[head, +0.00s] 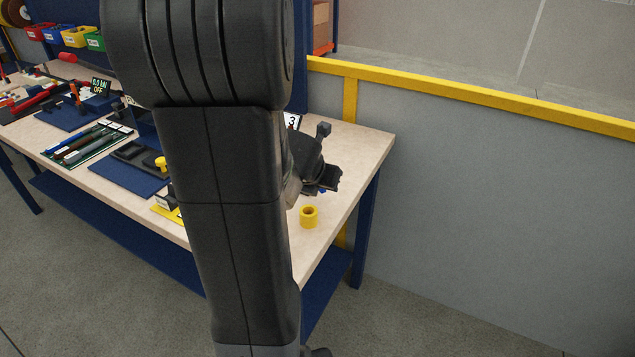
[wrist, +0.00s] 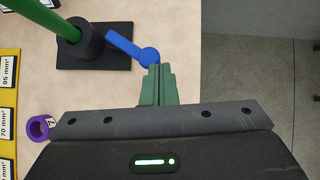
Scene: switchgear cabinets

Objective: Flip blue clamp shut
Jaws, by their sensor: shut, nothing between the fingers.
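The blue clamp (wrist: 133,47) is a lever with a round end, seen in the wrist view beside a black cylinder on a dark base plate (wrist: 105,60). A green rod (wrist: 55,19) runs into the cylinder from the upper left. My gripper (wrist: 160,68) is shut and empty. Its fingertips are at the lever's round end in the picture; whether they touch it I cannot tell. In the head view my arm hides much of the bench, and only a small bit of blue shows under the dark gripper body.
A yellow ring (head: 309,217) stands near the front of the workbench (head: 345,160). A purple ring (wrist: 40,128) and a yellow label strip (wrist: 9,100) lie at left in the wrist view. The bench edge and open floor are at right. A grey wall with a yellow rail (head: 480,92) stands beyond.

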